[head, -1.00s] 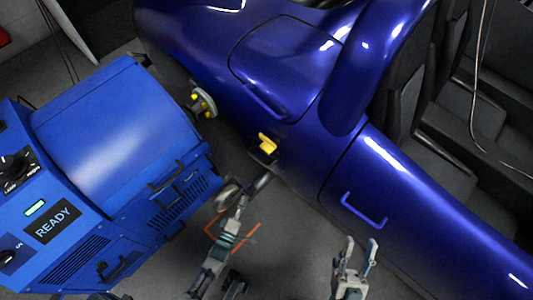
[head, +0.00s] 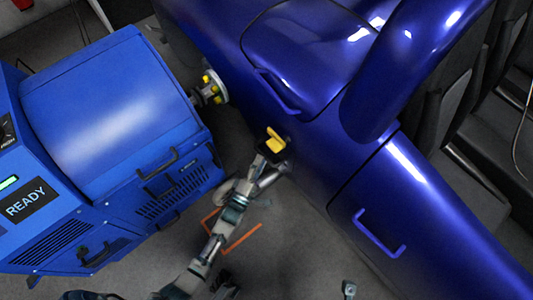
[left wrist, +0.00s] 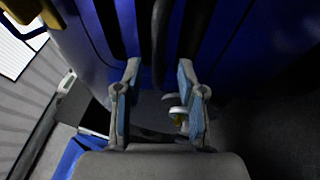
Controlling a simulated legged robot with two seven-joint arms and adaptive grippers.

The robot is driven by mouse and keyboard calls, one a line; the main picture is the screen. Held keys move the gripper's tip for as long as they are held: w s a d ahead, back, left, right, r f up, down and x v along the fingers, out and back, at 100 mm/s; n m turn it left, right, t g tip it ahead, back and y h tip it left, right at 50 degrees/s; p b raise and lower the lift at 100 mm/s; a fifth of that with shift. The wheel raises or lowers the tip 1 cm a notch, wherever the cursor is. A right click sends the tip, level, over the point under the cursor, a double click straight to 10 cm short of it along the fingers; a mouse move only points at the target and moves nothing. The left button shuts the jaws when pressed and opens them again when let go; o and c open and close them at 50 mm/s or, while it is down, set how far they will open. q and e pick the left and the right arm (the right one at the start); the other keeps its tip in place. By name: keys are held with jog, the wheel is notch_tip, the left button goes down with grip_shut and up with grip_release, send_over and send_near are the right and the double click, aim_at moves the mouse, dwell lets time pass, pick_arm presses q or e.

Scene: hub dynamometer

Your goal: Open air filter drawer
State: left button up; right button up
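The blue machine (head: 110,95) with a READY display fills the left of the head view. I cannot tell which panel is the air filter drawer. My left gripper (head: 265,170) is close to a yellow-topped black fitting on the car and apart from the machine's handles. In the left wrist view its two fingers (left wrist: 158,68) are spread, with a dark bar and blue surface beyond them.
A glossy blue car (head: 430,215) fills the right side, with a blue door handle (head: 380,235). A hub with yellow nuts (head: 210,88) lies between car and machine. Grey floor shows in the narrow gap.

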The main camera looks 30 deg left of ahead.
pick_arm(q)
jog(key=shift+x, duration=1.1)
jog(key=shift+w+r+b, duration=0.15)
jog(key=shift+w+b, duration=0.15)
jog(key=shift+w, duration=0.1)
grip_shut()
